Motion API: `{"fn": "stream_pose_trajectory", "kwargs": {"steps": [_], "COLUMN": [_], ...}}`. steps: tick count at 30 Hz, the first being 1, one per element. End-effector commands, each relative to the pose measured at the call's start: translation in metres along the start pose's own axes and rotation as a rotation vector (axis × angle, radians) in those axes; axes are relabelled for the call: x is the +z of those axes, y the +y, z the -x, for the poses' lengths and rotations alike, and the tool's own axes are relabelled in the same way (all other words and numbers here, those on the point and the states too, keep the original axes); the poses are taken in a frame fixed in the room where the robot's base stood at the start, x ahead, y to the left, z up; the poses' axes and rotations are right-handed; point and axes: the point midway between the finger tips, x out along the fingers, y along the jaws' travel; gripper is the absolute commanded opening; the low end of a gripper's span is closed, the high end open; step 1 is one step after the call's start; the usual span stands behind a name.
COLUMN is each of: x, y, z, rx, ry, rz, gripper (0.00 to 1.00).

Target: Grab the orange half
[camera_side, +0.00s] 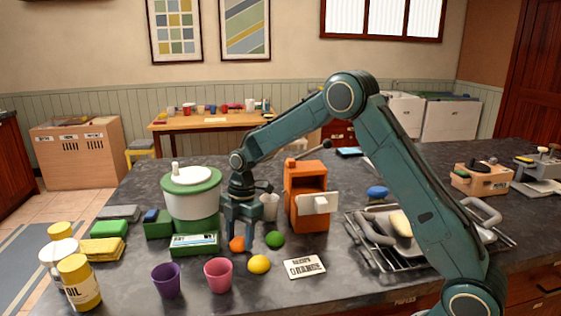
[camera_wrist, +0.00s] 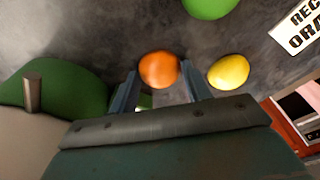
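An orange fruit piece (camera_side: 237,244) lies on the dark counter, below and between the fingers of my gripper (camera_side: 243,232). In the wrist view the orange piece (camera_wrist: 159,69) shows just past the two fingertips, between them. I cannot tell whether it is a half or a whole. My gripper (camera_wrist: 160,92) points down and its fingers are apart, with the orange in the gap in both views. I cannot tell whether either finger touches it.
A yellow fruit (camera_side: 259,264) and a green fruit (camera_side: 274,239) lie close by on the right. A white label card (camera_side: 305,267), an orange cabinet with an open drawer (camera_side: 306,190), a pink cup (camera_side: 218,275), a purple cup (camera_side: 167,281) and a green-white pot (camera_side: 191,195) stand around.

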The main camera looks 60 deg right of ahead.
Motion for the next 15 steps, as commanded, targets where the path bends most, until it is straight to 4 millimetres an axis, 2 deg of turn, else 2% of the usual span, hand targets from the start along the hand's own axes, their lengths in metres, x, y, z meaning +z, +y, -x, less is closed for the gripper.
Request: {"fn": "stream_pose_trajectory", "kwargs": {"steps": [1,3,15], "x": [0.0000,0.0000,-0.0001], "y": [0.0000,0.0000,0.0002], "z": [0.0001,0.0001,0.0008], "rx": [0.000,0.000,0.001], "ry": [0.000,0.000,0.000], "rz": [0.000,0.000,0.000], "gripper": [0.38,0.24,0.23]}}
